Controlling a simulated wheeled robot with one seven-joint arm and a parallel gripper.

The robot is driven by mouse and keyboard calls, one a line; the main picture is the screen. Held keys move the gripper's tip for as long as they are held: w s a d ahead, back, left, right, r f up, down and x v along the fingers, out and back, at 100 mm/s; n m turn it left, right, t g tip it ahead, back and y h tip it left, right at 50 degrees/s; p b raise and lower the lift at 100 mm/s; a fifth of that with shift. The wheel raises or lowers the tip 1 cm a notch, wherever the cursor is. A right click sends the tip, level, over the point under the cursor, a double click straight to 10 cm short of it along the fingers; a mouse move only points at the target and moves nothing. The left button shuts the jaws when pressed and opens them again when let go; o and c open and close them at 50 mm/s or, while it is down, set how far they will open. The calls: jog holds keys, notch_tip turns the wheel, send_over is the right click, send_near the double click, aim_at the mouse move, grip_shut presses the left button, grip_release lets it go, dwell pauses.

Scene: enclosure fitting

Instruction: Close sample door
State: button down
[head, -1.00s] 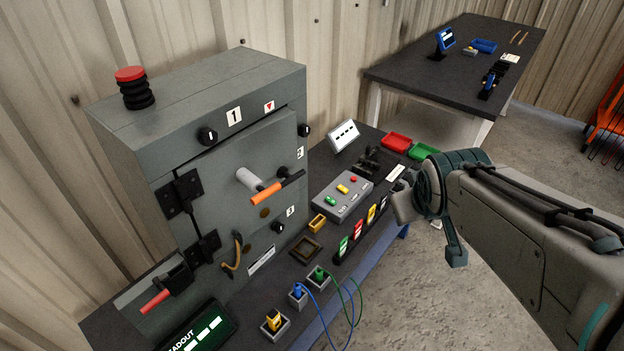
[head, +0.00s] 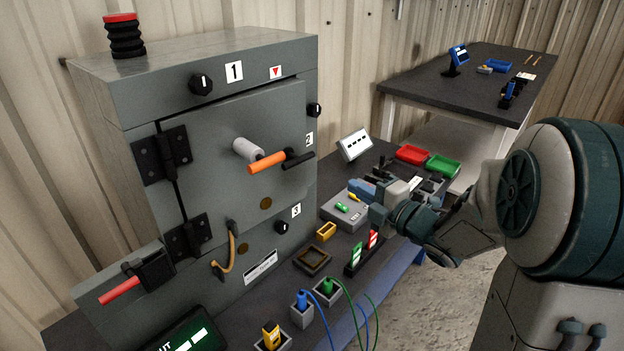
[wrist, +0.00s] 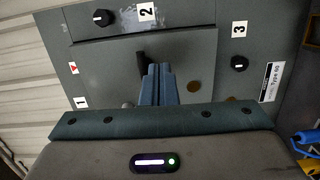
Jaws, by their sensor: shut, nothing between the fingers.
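The sample door (head: 215,140) is a grey panel on the front of a grey enclosure (head: 215,62), hinged at its left. A dark gap shows along its top and hinge edges; it looks slightly ajar. Its handle (head: 268,162) has a grey hub, an orange grip and a black end. My gripper (head: 358,188) is shut and empty, right of the door and apart from it in the head view, with blue fingers pointing left. In the wrist view the shut fingers (wrist: 158,85) overlap the door (wrist: 200,62) and hide most of the handle, whose black end (wrist: 142,60) shows.
A grey button box (head: 345,210), a yellow holder (head: 326,231) and upright coloured tags (head: 373,240) stand on the bench below my gripper. Blue and green plugs (head: 328,287) with cables stand in front. Red and green trays (head: 411,154) lie behind. A second table (head: 430,82) stands behind.

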jog(key=s+a+p+x, duration=0.1)
jog(key=x, duration=1.3)
jog(key=shift+n+y, duration=0.4)
jog(key=shift+w+f, duration=0.15)
jog(key=shift+f, duration=0.05)
